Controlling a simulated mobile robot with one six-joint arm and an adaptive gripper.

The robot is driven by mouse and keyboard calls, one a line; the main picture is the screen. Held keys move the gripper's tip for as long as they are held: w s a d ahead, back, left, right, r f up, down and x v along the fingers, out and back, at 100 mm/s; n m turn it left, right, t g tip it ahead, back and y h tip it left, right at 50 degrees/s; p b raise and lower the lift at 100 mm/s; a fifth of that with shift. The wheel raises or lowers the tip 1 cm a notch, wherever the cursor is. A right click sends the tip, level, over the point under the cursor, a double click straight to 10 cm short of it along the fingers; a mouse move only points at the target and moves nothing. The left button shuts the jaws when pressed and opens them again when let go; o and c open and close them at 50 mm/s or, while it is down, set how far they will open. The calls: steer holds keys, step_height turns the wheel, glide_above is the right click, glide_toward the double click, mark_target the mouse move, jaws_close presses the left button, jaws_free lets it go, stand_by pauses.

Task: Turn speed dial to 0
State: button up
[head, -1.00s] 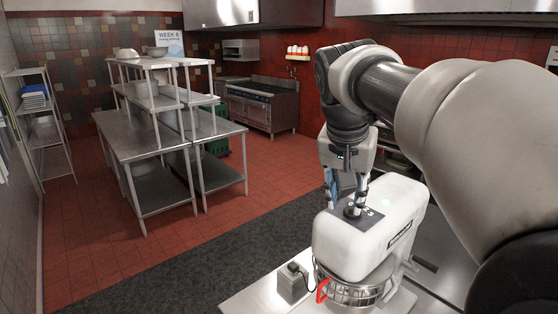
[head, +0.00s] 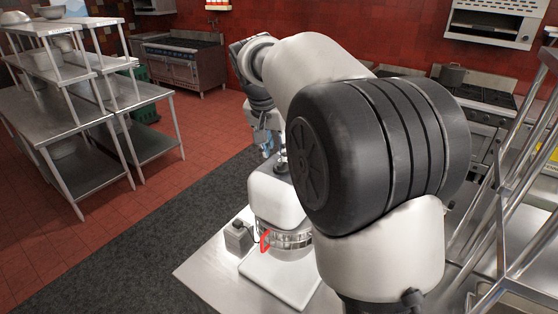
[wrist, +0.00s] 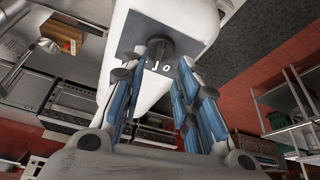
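The black speed dial (wrist: 149,39) sits on a grey panel (wrist: 190,28) on the white stand mixer (head: 272,199). White numerals, including a 0, show beside the dial in the wrist view. My gripper (wrist: 163,57) is open, with its blue-sided fingers apart and nothing seen held between them. In the head view my gripper (head: 268,143) is near the mixer's top, and my arm hides the mixer's right part. The dial's setting is unclear.
The mixer stands on a steel table (head: 203,270), with a small grey box (head: 238,238) and a red handle (head: 265,240) at its left. A steel rack (head: 510,215) is close at right. Open floor (head: 120,225) lies left, before steel shelving (head: 60,110).

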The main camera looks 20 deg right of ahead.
mark_target(280, 164)
steer(key=x, duration=0.6)
steer(key=shift+f, duration=0.1)
jaws_close()
stand_by(0.3)
